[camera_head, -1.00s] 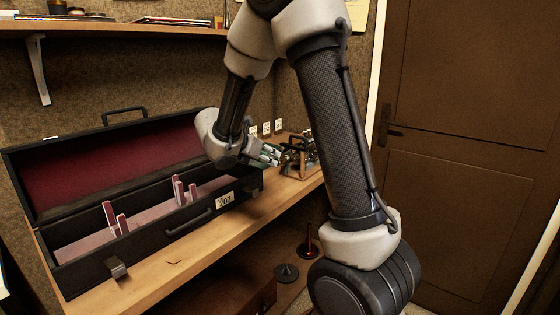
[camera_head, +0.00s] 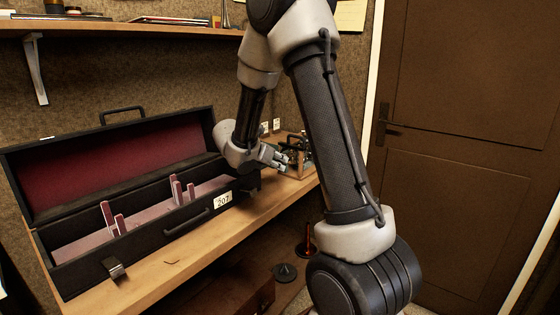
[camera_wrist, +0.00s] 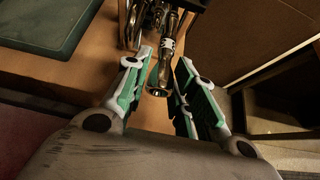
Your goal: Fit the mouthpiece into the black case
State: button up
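The black case (camera_head: 150,245) lies open on the bench at left, with a dark red lid lining, pink dividers inside and a tag reading 207. My gripper (camera_head: 278,158) is past the case's right end, close to a holder of metal parts. In the wrist view my gripper (camera_wrist: 163,60) has its green-padded fingers apart. A shiny metal tubular piece (camera_wrist: 166,68) with a pale label and a flared near end shows between them, with gaps at both sides. It may be the mouthpiece; I cannot tell for sure.
A wooden holder (camera_head: 309,169) with several metal parts stands at the bench's right end. A green mat (camera_wrist: 55,30) shows in the wrist view. A shelf (camera_head: 130,29) hangs above the case. The bench front strip (camera_head: 160,272) is mostly clear.

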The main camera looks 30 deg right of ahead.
jog(key=c, duration=0.4)
jog(key=shift+o, duration=0.2)
jog(key=shift+s+a, duration=0.3)
jog(key=shift+a, duration=0.55)
jog(key=shift+s+a, duration=0.3)
jog(key=shift+a, duration=0.55)
jog(key=shift+a, duration=0.1)
jog(key=shift+s+a, duration=0.5)
jog(key=shift+a, duration=0.9)
jog(key=shift+s+a, duration=0.55)
jog(key=shift+a, duration=0.8)
jog(key=shift+s+a, duration=0.5)
jog(key=shift+a, duration=0.9)
notch_tip(320, 180, up, 6)
